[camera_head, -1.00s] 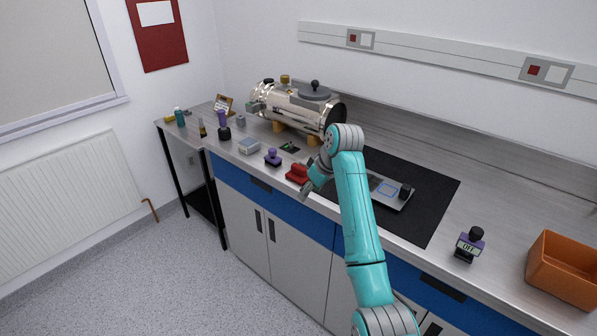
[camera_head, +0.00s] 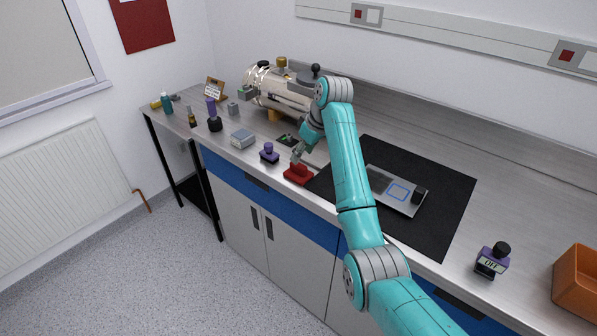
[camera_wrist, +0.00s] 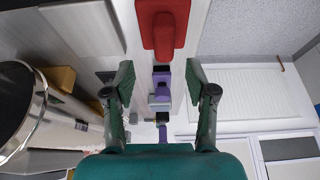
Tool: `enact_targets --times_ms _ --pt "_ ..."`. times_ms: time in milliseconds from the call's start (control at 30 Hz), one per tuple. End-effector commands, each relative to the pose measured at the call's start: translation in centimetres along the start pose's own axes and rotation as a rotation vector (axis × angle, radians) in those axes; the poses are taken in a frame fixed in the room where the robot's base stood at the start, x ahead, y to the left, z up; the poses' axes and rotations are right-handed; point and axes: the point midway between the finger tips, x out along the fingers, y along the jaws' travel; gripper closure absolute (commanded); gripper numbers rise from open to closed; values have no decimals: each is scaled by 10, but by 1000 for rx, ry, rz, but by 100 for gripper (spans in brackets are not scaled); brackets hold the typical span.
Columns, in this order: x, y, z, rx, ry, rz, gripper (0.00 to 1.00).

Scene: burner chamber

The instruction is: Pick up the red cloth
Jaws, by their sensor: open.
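The red cloth (camera_head: 298,174) lies near the front edge of the worktop, left of the black mat. It looks like a small red block with a raised ridge on top. It also shows at the top of the wrist view (camera_wrist: 163,32), beyond the fingertips. My gripper (camera_head: 296,157) is just above or behind it in the head view; I cannot tell the exact height. In the wrist view my gripper (camera_wrist: 158,82) has its two green fingers spread wide, with nothing between them held.
A purple-topped stamp (camera_head: 269,154) and a grey box (camera_head: 243,139) stand left of the cloth. The metal chamber (camera_head: 281,92) is behind. A flat grey device (camera_head: 397,190) lies on the black mat (camera_head: 440,215). A purple bottle (camera_head: 492,260) and an orange bin (camera_head: 577,285) are at right.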

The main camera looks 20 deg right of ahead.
Motion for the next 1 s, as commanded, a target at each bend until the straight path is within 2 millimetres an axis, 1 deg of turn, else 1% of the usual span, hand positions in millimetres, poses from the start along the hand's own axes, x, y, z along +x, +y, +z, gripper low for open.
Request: enact_targets --times_ms 167,233,400,533,767,800,867,900,967,1000 --pt "7 -1 1 0 0 0 44" --pt "14 -2 3 0 0 0 44" --pt "37 -5 9 0 -2 0 44" --pt "52 -5 8 0 -1 1 44" --pt "54 -4 8 0 0 2 44" --pt "54 -4 8 0 0 2 49" --pt "54 -4 8 0 0 1 64" --pt "54 -4 8 0 0 1 74" --pt "54 -4 8 0 0 1 89" --pt "54 -5 8 0 0 1 99"
